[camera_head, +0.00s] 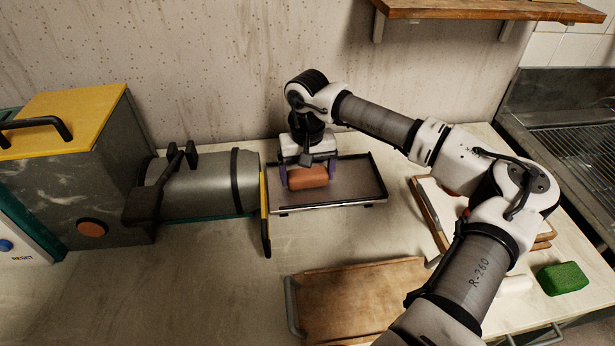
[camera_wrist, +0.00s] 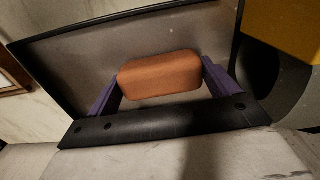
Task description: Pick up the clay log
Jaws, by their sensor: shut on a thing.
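The clay log (camera_head: 308,177) is a short orange-brown block with rounded edges. It is over the left part of a grey metal tray (camera_head: 355,180) with a dark rim. My gripper (camera_head: 307,178) points down with its purple fingers at the two ends of the log, shut on it. In the wrist view the log (camera_wrist: 159,77) sits between the purple fingertips (camera_wrist: 160,84). I cannot tell whether the log touches the tray.
A grey cylinder machine (camera_head: 205,185) with a yellow-edged plate (camera_head: 265,212) stands just left of the tray. A wooden board (camera_head: 355,300) lies in front. A green block (camera_head: 562,278) is at the right. A wooden shelf (camera_head: 480,10) hangs above.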

